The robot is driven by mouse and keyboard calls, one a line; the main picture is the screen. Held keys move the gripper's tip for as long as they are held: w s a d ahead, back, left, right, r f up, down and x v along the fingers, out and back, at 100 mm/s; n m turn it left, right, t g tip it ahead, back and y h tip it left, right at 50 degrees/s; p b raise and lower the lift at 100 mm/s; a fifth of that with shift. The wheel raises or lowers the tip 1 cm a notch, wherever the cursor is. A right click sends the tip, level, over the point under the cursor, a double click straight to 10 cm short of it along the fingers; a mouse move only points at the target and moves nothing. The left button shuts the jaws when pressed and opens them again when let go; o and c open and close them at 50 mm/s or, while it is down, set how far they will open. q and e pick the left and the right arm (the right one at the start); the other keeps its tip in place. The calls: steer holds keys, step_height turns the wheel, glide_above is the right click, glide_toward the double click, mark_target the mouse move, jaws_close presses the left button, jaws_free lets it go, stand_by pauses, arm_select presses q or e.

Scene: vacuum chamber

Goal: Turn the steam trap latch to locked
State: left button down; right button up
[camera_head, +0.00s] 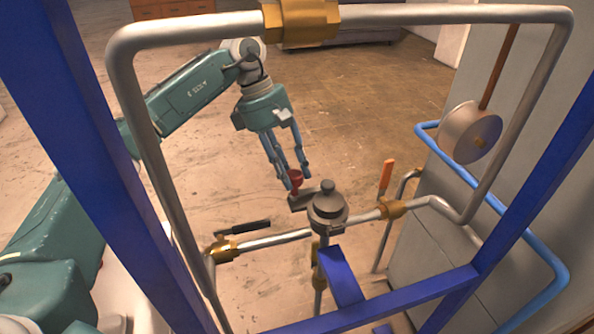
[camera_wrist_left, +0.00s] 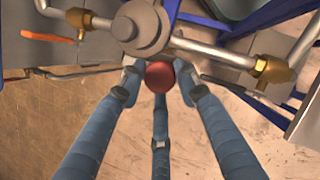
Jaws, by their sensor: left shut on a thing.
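The steam trap (camera_head: 327,210) is a grey round body with a stepped cap, set in the lower pipe. It also shows at the top of the left wrist view (camera_wrist_left: 145,28). A short dark latch arm (camera_head: 301,201) sticks out from it to the left and carries a red knob (camera_head: 295,176). My left gripper (camera_head: 294,181) reaches down from behind the pipe frame and is shut on the red knob. In the left wrist view its blue fingers surround the knob (camera_wrist_left: 159,77). The fingers partly hide the knob in the head view. My right gripper is not in view.
A black-handled valve (camera_head: 243,228) is left of the trap, and an orange-handled valve (camera_head: 387,180) is right of it. A grey pipe loop (camera_head: 148,130) and blue frame beams (camera_head: 90,150) surround the work area. A round grey wheel (camera_head: 470,132) is at right. Open floor lies behind.

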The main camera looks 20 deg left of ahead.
arm_select(q)
steer(key=shift+w+d+r, duration=0.1)
steer(key=shift+d+r, duration=0.05)
steer(key=shift+r, duration=0.1)
steer(key=c, duration=1.4)
jaws_free()
steer(key=shift+o, duration=0.6)
steer(key=shift+f, duration=0.1)
steer(key=shift+r, duration=0.2)
steer(key=v, duration=1.1)
steer(key=shift+r, duration=0.3)
steer(key=shift+f, duration=0.1)
